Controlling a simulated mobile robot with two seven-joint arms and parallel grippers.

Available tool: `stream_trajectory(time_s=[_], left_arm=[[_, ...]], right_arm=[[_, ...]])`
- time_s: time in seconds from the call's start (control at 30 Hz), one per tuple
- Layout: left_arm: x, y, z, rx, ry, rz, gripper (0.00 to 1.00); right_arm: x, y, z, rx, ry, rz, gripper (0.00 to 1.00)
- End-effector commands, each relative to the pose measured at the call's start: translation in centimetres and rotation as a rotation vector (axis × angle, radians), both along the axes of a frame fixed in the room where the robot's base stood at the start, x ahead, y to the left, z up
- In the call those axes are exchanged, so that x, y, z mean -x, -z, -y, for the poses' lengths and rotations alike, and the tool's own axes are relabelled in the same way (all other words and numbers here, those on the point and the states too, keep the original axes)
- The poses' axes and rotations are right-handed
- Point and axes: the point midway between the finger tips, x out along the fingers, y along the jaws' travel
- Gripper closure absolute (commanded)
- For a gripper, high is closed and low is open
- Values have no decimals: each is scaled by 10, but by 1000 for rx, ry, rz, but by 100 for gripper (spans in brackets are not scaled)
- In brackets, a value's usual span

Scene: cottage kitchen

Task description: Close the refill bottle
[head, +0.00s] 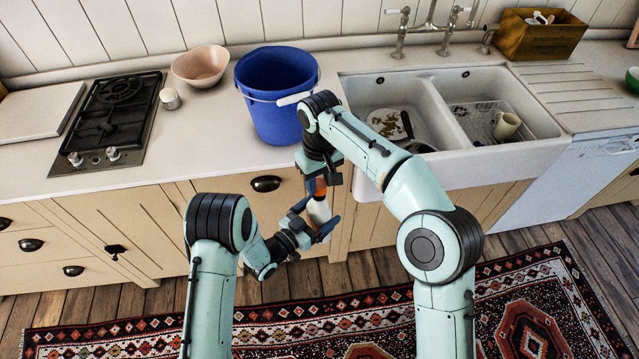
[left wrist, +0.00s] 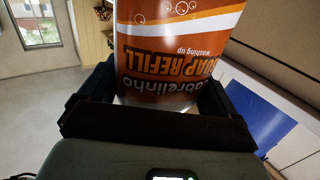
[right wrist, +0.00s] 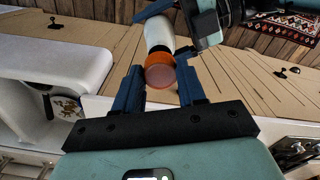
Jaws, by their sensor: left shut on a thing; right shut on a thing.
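The refill bottle (head: 319,210) is white with an orange label and stands nearly upright in the air before the cabinet fronts. My left gripper (head: 317,229) is shut around its body from the side. The left wrist view shows the label (left wrist: 178,55) upside down between the fingers. My right gripper (head: 321,180) comes from above and is shut on the orange cap (right wrist: 160,75), at the bottle's top end. In the right wrist view the cap lines up with the white bottle body (right wrist: 158,35). I cannot tell whether the cap is fully seated.
The counter edge is just behind my grippers. A blue bucket (head: 275,115) stands on the counter there, with the double sink (head: 545,150) to its right. The hob (head: 112,125), a bowl (head: 201,65) and a small jar (head: 170,98) are at left. A patterned rug (head: 200,318) lies on the floor.

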Motion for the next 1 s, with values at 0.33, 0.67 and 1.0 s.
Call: stream_trajectory(time_s=[0.33, 0.67, 1.0], left_arm=[[0, -1, 0, 1, 0, 2, 64], [0, -1, 0, 1, 0, 2, 64], [0, -1, 0, 1, 0, 2, 64]], right_arm=[[0, 15, 0, 1, 0, -2, 88], [0, 18, 0, 0, 1, 0, 88], [0, 19, 0, 0, 0, 0, 88]])
